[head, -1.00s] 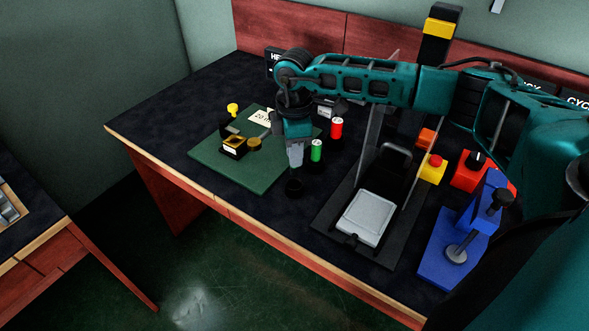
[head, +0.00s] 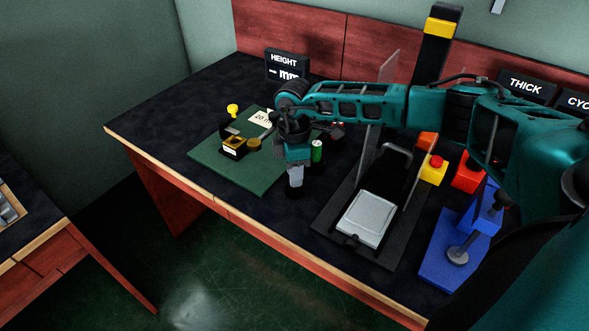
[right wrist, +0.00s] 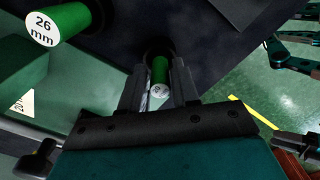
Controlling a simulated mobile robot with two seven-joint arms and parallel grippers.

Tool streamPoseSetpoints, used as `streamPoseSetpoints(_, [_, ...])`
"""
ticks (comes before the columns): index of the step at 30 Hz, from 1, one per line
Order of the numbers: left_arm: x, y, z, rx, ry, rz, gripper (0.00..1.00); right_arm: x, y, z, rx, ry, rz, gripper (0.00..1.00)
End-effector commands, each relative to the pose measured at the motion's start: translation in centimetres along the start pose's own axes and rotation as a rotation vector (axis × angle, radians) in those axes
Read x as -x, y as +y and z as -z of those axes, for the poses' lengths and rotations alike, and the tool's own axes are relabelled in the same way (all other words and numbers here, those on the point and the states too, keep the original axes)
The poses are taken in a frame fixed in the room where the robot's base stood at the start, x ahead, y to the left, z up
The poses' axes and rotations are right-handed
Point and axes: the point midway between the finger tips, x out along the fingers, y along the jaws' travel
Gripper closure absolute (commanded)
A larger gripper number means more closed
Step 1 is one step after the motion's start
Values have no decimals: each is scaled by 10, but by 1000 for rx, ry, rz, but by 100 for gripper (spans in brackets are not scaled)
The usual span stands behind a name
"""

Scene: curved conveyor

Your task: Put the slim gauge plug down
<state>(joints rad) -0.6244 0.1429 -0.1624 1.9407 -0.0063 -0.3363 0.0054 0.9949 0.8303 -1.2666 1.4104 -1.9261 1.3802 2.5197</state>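The slim gauge plug (right wrist: 159,72) is green with a small white end label. In the right wrist view it sits between the fingertips of my right gripper (right wrist: 159,85), which look closed on its sides. Its far end is at a dark round holder (right wrist: 157,46). In the head view my right gripper (head: 295,182) points down right over the black holder (head: 294,192) near the table's front edge, and the plug is hidden there. My left gripper does not show in the head view.
A wider green plug marked 26 mm (right wrist: 60,22) stands close beside; it also shows in the head view (head: 317,152). A green mat (head: 260,182) with a small brass-topped fixture lies left. A grey-plated device (head: 363,220) and blue stand (head: 448,262) are right.

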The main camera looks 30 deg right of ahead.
Motion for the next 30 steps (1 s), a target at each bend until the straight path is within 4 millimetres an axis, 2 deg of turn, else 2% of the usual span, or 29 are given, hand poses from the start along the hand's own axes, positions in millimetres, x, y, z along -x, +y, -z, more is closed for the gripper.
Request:
streamPoseSetpoints(1, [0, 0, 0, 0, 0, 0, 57, 0, 0, 0, 0, 0, 0, 65])
streamPoseSetpoints(4, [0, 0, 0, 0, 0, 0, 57, 0, 0, 0, 0, 0, 0, 55])
streamPoseSetpoints(14, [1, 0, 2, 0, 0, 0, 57, 6, 0, 0, 0, 0, -1, 54])
streamPoseSetpoints(17, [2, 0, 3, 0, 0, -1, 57, 20, 1, 0, 1, 1, -3, 54])
streamPoseSetpoints(24, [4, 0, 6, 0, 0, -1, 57, 71, 1, 0, 0, 1, -4, 54])
streamPoseSetpoints(30, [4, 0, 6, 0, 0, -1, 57, 106, 0, 0, 1, 1, -3, 54])
